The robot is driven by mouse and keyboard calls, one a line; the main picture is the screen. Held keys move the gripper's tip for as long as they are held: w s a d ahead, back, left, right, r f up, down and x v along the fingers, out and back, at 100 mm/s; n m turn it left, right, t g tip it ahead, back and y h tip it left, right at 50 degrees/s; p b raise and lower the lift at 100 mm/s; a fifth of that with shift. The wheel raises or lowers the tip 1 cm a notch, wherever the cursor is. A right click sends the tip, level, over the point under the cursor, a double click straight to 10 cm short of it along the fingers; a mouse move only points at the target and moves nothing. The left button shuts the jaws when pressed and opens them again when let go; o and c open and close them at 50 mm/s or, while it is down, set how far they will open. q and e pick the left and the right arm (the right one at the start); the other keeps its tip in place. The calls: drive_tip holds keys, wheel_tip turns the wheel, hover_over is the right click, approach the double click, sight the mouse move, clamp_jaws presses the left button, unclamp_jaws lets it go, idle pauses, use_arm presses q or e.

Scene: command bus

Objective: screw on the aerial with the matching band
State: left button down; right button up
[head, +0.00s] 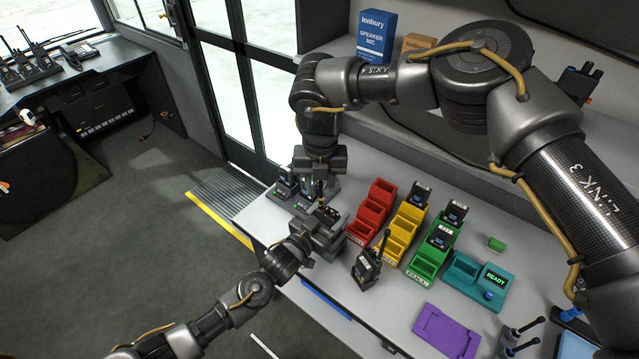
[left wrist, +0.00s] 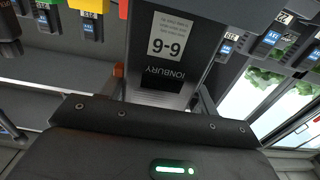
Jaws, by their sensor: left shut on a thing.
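My left gripper (head: 318,236) is shut on a dark radio and holds it over the table's left end. In the left wrist view the radio's back (left wrist: 160,45) fills the middle, with a white label that appears upside down. My right gripper (head: 321,178) points down just above that radio. A thin dark upright piece (head: 320,192), possibly an aerial, shows between them; whether the right fingers are closed on it is too small to tell. Any colour band on it cannot be made out. Loose dark aerials (head: 527,325) show at the lower right.
Red (head: 368,214), yellow (head: 402,236) and green (head: 430,256) stepped racks stand mid-table, some holding radios. A radio with an aerial (head: 367,269) stands in front. A teal READY unit (head: 462,270) and purple tray (head: 446,332) lie to the right. Chargers (head: 290,187) with radios stand left.

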use_arm(q)
drive_tip(key=shift+s+d, duration=0.1)
use_arm(e)
drive_tip(key=shift+r, duration=0.1)
wheel_tip(320, 180, up, 12)
drive_tip(key=shift+f, duration=0.1)
idle(0.4)
use_arm(q)
drive_tip(key=shift+c, duration=1.5)
unclamp_jaws()
use_arm(e)
drive_tip(key=shift+d, duration=0.1)
use_arm(q)
drive_tip(key=shift+s+a+f, duration=0.1)
drive_tip(key=shift+a, duration=0.1)
use_arm(e)
drive_tip(key=shift+f, duration=0.1)
wheel_tip(320, 180, down, 2)
drive_tip(key=b, duration=0.2)
drive_tip(key=shift+f+b, duration=0.25)
drive_tip(key=shift+b, duration=0.1)
use_arm(q)
drive_tip(key=v, duration=1)
drive_tip(key=shift+s, duration=0.2)
